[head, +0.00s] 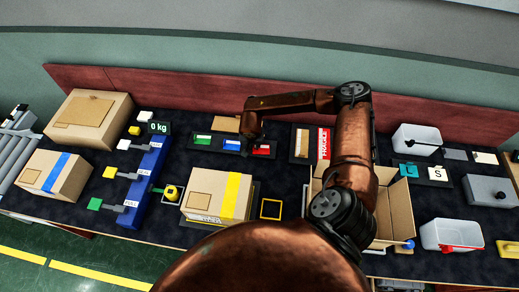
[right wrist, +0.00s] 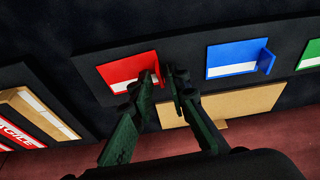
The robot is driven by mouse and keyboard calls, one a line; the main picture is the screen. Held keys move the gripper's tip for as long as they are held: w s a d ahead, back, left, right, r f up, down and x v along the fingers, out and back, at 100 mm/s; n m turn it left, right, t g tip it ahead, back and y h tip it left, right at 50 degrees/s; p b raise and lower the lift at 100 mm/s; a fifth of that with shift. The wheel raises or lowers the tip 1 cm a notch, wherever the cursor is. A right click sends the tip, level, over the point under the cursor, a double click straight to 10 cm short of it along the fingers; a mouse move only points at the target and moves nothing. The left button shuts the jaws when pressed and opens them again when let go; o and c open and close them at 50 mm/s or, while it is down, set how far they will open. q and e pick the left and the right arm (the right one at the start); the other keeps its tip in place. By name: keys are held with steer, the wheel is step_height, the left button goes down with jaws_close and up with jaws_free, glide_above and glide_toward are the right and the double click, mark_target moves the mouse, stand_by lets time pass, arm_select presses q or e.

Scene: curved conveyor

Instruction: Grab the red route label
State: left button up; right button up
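The red route label (head: 262,149) lies in a dark tray in the head view, to the right of the blue and green ones. In the right wrist view the red label (right wrist: 122,70) has a white strip and a small raised red tab on its right side. My right gripper (right wrist: 160,72) is over that tab, with one fingertip on each side and a narrow gap between the fingers. I cannot tell whether either finger touches the tab. In the head view my right gripper is mostly hidden behind my arm's end. My left gripper is not in view.
The blue label (right wrist: 232,58) and green label (right wrist: 310,54) sit beside the red one. A brown card (right wrist: 225,105) lies close by. A red-and-white label (head: 323,143) lies to the right. An open carton (head: 395,210) stands behind my right arm. A yellow-taped box (head: 217,195) stands in front.

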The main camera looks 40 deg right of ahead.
jaws_close()
